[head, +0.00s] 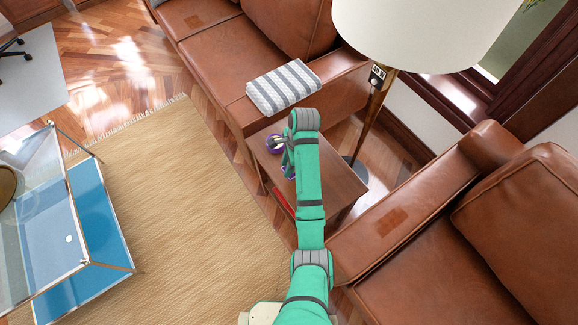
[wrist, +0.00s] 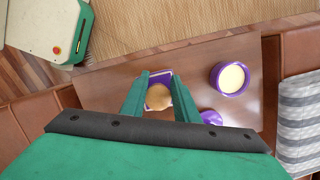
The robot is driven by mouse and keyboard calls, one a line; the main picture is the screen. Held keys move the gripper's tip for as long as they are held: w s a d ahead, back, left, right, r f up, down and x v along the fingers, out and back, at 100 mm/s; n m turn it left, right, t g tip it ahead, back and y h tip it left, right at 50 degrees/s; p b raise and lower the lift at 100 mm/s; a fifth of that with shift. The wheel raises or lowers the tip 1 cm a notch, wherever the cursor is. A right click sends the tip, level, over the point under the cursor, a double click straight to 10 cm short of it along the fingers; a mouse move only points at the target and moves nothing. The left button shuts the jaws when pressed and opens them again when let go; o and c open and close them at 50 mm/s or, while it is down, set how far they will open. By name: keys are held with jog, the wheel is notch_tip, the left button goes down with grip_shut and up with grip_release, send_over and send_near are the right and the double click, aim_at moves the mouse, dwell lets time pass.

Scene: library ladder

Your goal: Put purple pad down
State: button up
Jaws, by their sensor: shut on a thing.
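My gripper (wrist: 159,76) is above a small brown side table (wrist: 120,75), its two green fingers pointing down at the tabletop. A purple-edged pad (wrist: 164,74) with a pale face shows between the fingertips, and the gripper is shut on it. A round tan shape (wrist: 158,97) covers part of the pad. I cannot tell whether the pad touches the table. In the head view my gripper (head: 287,158) is over the left part of the table (head: 341,184), and my arm hides most of the pad.
A purple round container (wrist: 230,78) with a cream top stands on the table, right of the gripper. Another purple thing (wrist: 211,117) lies nearer. A striped folded blanket (head: 284,87) is on the sofa arm. A floor lamp (head: 374,105) stands behind the table. The table's left part looks bare.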

jog(key=shift+w+a+f, duration=0.2)
jog(key=shift+w+f, duration=0.15)
jog(key=shift+w, duration=0.15)
jog(key=shift+w+f, duration=0.9)
jog(key=shift+f, duration=0.3)
jog(key=shift+w+a+f, duration=0.2)
jog(key=shift+a+f, duration=0.1)
jog(key=f, duration=0.3)
jog(key=shift+d, duration=0.3)
jog(key=shift+d+f, duration=0.1)
jog(key=shift+d, duration=0.05)
